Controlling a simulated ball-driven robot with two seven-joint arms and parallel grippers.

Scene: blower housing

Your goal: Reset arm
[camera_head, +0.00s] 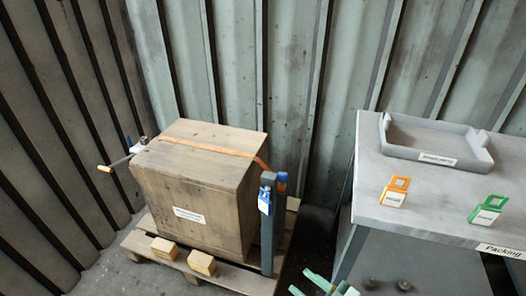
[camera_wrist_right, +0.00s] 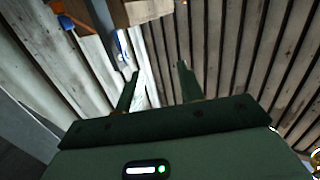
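My right gripper (camera_head: 302,281) shows at the bottom edge of the head view, right of the pallet and in front of the packing table. Only its green fingers and a bit of its body show there. In the right wrist view the two fingers of my right gripper (camera_wrist_right: 158,72) stand apart with nothing between them, so it is open and empty. The rest of the right arm is out of the picture. My left gripper is in neither view.
Wooden blocks (camera_head: 164,248) lie in front. The grey table (camera_head: 372,190) carries a tray (camera_head: 405,151) and orange (camera_head: 396,190) and green (camera_head: 488,209) tags.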

